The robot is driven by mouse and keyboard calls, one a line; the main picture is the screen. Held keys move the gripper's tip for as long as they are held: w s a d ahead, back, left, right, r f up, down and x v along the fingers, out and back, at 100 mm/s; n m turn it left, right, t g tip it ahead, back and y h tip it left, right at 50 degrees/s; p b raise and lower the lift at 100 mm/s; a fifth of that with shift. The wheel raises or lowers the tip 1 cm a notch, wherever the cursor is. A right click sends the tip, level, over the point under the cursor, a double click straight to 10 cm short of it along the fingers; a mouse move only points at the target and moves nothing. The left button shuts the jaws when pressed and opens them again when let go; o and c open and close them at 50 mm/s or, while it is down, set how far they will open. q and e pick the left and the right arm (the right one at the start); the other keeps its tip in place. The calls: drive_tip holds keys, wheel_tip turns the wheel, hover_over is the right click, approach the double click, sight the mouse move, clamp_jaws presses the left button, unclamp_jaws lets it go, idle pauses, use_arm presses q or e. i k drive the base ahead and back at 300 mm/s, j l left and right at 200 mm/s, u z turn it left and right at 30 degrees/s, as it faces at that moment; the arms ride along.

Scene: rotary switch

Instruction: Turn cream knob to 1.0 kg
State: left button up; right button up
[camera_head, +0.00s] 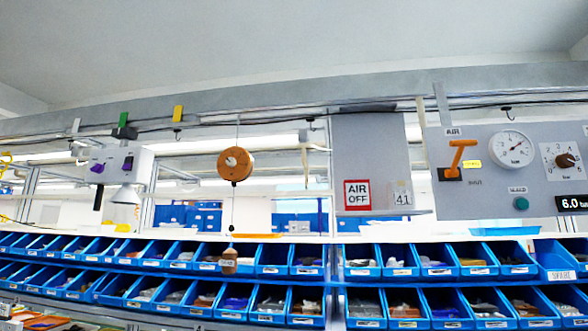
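An orange-brown round unit (243,173) hangs from the overhead rail on a thin line. A small pale, cream-looking knob (231,161) sits at its middle; its pointer and any scale marks are too small to read. A dark cord runs down from the unit to a brown bottle-like tool (229,261) in front of the bins. Neither of my grippers shows in the head view.
A grey panel at right holds an orange lever (456,158), a pressure gauge (512,148), a brown knob (565,160) and a 6.0 display (573,203). Rows of blue bins (362,261) run below.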

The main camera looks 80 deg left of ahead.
sight(230, 160)
drive_tip(key=u, duration=3.25)
